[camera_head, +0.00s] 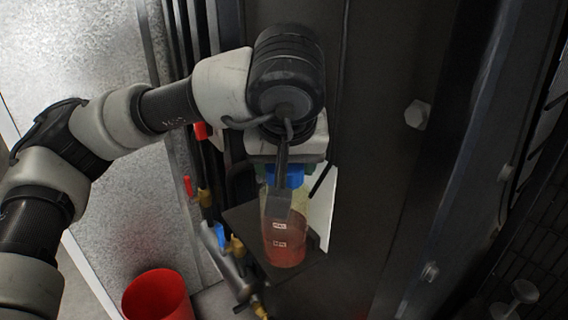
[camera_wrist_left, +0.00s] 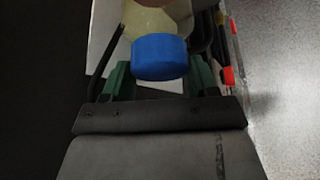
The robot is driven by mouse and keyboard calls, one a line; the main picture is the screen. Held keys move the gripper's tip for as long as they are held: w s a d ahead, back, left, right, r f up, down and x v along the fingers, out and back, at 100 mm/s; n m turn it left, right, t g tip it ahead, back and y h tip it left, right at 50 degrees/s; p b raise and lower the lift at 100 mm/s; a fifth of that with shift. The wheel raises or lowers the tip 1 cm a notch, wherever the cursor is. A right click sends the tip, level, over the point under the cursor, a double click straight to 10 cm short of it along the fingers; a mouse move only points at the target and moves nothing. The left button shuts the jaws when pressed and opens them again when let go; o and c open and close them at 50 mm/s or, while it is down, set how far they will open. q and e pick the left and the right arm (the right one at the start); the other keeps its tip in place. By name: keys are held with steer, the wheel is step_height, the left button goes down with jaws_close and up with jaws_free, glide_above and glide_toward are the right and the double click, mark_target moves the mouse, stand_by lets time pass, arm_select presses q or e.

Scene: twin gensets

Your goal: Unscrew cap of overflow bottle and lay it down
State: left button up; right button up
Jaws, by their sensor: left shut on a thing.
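The overflow bottle (camera_head: 284,250) is translucent, with reddish liquid in its lower part and small white labels on its front. It stands upright on a dark bracket. Its blue cap (camera_head: 291,176) is at the top of the bottle, in line with it. In the left wrist view the blue cap (camera_wrist_left: 160,57) lies between the green fingers, with the pale bottle (camera_wrist_left: 155,22) behind it. My left gripper (camera_head: 283,172) is above the bottle and shut on the cap. I cannot tell whether the threads are still engaged. My right gripper is not in view.
A dark bracket plate (camera_head: 247,222) holds the bottle beside a tall dark panel (camera_head: 375,170). Pipes and valves with red and blue handles (camera_head: 221,236) run close on the left. A red bucket (camera_head: 157,296) stands on the floor at lower left.

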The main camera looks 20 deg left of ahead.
arm_select(q)
steer(key=shift+r, duration=0.1)
steer(key=shift+n, duration=0.5)
steer(key=shift+d+r+n+g+y+p, duration=0.1)
steer(key=shift+r+n+g+y+p, duration=0.1)
steer(key=shift+n+y+p, duration=0.3)
steer(key=shift+r+n+g+y+p, duration=0.25)
steer(key=shift+n+p, duration=0.2)
steer(key=shift+n, duration=0.25)
steer(key=shift+w+f+n, duration=0.1)
steer(key=shift+f+n, duration=0.1)
steer(key=shift+n, duration=0.2)
steer(key=shift+f+y, duration=0.2)
steer(key=shift+y, duration=0.05)
